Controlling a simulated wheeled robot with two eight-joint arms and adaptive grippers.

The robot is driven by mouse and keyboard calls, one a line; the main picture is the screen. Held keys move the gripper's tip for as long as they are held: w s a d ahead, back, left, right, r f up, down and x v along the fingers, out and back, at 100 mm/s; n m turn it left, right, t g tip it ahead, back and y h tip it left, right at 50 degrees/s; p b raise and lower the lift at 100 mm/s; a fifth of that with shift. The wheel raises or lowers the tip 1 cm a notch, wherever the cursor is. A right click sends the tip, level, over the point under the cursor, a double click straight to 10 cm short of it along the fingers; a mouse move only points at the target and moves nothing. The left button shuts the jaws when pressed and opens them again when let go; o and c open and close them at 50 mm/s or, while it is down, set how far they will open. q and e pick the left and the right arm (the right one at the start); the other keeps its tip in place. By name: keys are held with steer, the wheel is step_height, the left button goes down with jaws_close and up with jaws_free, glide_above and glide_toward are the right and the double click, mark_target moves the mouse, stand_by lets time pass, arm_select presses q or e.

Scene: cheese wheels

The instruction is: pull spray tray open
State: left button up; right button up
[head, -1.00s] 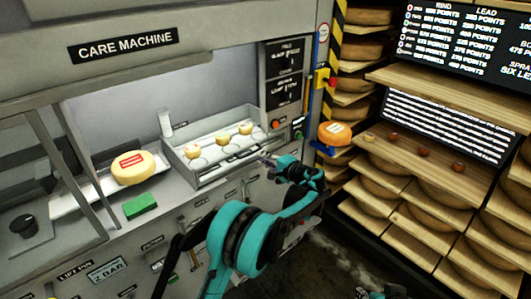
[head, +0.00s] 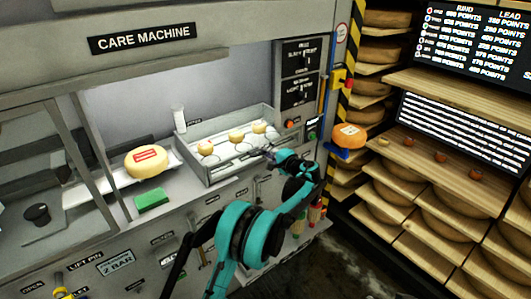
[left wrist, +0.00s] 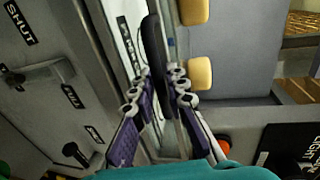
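The spray tray (head: 214,178) is a grey, shallow box in the care machine's opening, with three small yellow cheeses (head: 236,136) in it. My left gripper (head: 267,152) is at the tray's front edge in the head view. In the left wrist view, its fingers (left wrist: 158,75) lie close on both sides of a dark upright handle (left wrist: 152,38) along the tray's front and look shut on it. Exact contact is hard to see. Two of the cheeses show beside it (left wrist: 199,73). My right gripper is out of view.
A large labelled cheese (head: 146,162) and a green block (head: 152,200) stand left of the tray. An orange cheese (head: 348,136) sits on a blue holder at the machine's right edge. Shelves of cheese wheels (head: 440,235) stand at the right.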

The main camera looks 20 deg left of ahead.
arm_select(q)
jaws_close()
steer(key=f+v, duration=0.2)
steer(key=v, duration=0.9)
steer(key=d+f+v, duration=0.1)
steer(key=f+v, duration=0.1)
steer(key=v, duration=0.9)
steer(key=shift+s+f, duration=0.4)
steer(key=shift+o, duration=1.8)
jaws_free()
steer(key=shift+d, duration=0.1)
steer(key=v, duration=1.2)
